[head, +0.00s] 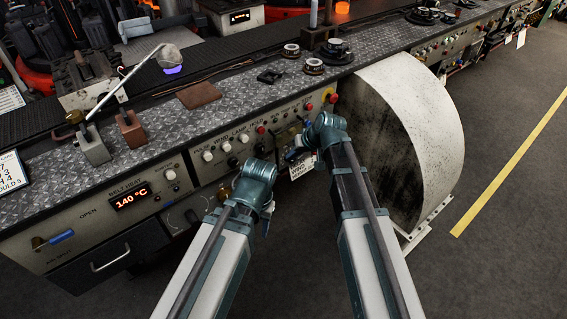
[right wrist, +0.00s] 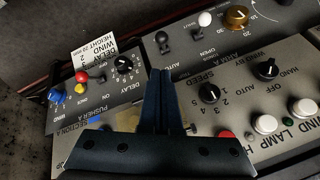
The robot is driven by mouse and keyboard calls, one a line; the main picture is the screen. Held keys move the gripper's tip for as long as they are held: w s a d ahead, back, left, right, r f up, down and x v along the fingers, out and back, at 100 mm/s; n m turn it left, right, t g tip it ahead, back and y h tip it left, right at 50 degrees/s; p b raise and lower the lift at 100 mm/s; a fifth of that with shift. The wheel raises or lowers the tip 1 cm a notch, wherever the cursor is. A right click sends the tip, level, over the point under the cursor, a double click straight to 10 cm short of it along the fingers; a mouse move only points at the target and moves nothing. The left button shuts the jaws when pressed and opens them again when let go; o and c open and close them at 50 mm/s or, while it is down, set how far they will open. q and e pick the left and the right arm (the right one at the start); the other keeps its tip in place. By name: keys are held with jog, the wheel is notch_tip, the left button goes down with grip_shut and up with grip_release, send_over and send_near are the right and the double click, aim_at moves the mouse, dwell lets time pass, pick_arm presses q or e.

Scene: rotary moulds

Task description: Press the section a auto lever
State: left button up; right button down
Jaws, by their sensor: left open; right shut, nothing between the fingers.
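The control panel carrying the section A label (right wrist: 66,123) shows upside down in the right wrist view, left of my right gripper (right wrist: 162,74). That gripper is shut and empty, its tips in front of the panels. A blue-knobbed lever (right wrist: 57,96) is at the panel's left end, with red (right wrist: 83,76) and yellow knobs nearby. A black-knobbed lever (right wrist: 162,40) stands just beyond the tips, near an auto label. I cannot tell which lever is section A auto. In the head view, my right gripper (head: 294,156) is at the panel front; my left gripper (head: 268,211) is lower, open, mostly hidden.
A white tag (head: 302,166) hangs beside my right gripper. A large pale curved guard (head: 405,125) stands right of my right arm. Dials, buttons and a white-knobbed lever (right wrist: 205,19) crowd the panels. The floor at right is clear.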

jog(key=b+x, duration=0.8)
jog(key=x, duration=0.2)
notch_tip(320, 180, down, 8)
jog(key=s+d+t+y+b, duration=0.2)
jog(key=t+y+b, duration=0.1)
jog(key=b, duration=1.3)
jog(key=shift+s+r+t+y, duration=0.2)
jog(key=shift+s+t+y, duration=0.1)
jog(key=shift+t, duration=0.6)
jog(key=shift+s+a+f+b, duration=0.1)
jog(key=shift+a+f+b, duration=0.05)
jog(key=shift+b, duration=0.2)
jog(key=shift+s, duration=0.1)
